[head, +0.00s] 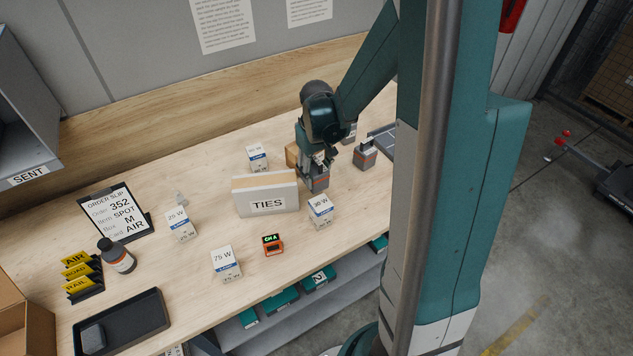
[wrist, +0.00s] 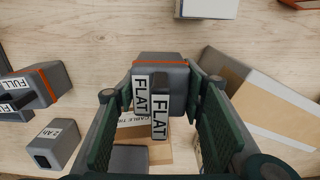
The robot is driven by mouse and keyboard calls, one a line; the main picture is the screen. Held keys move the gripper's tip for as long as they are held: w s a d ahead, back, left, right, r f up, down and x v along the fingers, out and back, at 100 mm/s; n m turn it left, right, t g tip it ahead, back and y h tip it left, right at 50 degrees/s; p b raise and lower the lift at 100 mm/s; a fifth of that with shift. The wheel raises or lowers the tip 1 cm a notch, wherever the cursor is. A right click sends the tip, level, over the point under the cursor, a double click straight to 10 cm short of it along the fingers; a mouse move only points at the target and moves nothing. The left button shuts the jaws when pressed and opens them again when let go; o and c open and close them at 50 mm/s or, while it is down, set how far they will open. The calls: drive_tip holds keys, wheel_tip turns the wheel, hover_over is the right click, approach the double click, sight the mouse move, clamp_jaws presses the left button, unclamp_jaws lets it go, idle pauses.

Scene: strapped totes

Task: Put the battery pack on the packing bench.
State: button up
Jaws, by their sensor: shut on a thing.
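My gripper (head: 317,158) is over the right part of the packing bench (head: 330,245). In the wrist view its two fingers (wrist: 161,108) are shut on a grey battery pack (wrist: 161,66) with an orange-red stripe and labels reading FLAT. A second grey pack (head: 365,157), labelled FULL in the wrist view (wrist: 42,85), stands on the bench to the right. A smaller grey block (wrist: 54,143) marked 2Ah is at the wrist view's lower left.
The TIES box (head: 267,194) stands close to the held pack. Several white wattage boxes, such as the 30 W one (head: 320,211), stand around it. An orange device (head: 272,245), an order slip (head: 117,212), a bottle (head: 117,255) and a black tray (head: 122,323) are further left.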

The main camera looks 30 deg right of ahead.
sight(316, 160)
drive_tip(key=shift+f, duration=2)
drive_tip(key=shift+f+b, duration=0.15)
drive_tip(key=shift+b, duration=0.15)
drive_tip(key=o, duration=1.1)
drive_tip(key=shift+r+p, duration=0.55)
drive_tip(key=shift+r, duration=5.6)
drive_tip(key=shift+r, duration=0.1)
